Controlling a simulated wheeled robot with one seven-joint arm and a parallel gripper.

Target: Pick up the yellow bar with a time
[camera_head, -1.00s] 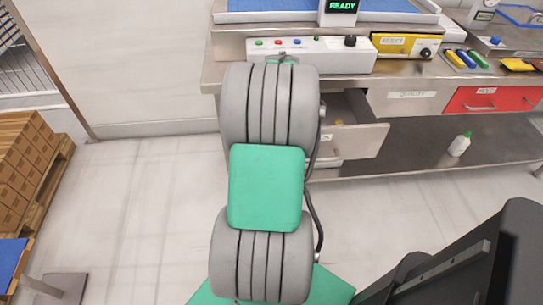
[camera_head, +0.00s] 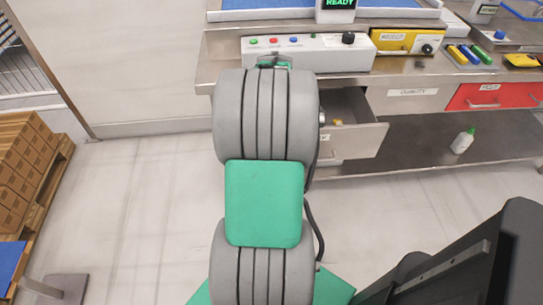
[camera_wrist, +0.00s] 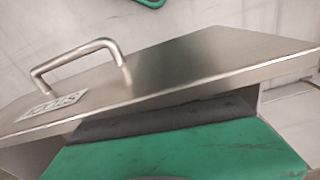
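A small yellow piece (camera_head: 338,122) shows inside the open drawer (camera_head: 362,143) under the counter; my arm covers the drawer's left part. I cannot read any time on it or tell whether it is the bar. In the wrist view, a metal drawer front (camera_wrist: 190,70) with a bent handle (camera_wrist: 78,62) and a label fills the middle, tilted. A green part with a dark edge, likely mine (camera_wrist: 180,150), lies close along it at the bottom. No separate fingertips can be made out.
On the counter stand a white control box (camera_head: 308,52) with coloured buttons, a labelled yellow box (camera_head: 405,41), and several coloured cylinders (camera_head: 463,54). A red drawer front (camera_head: 495,96) is at right. A white bottle (camera_head: 462,141) stands on the lower shelf.

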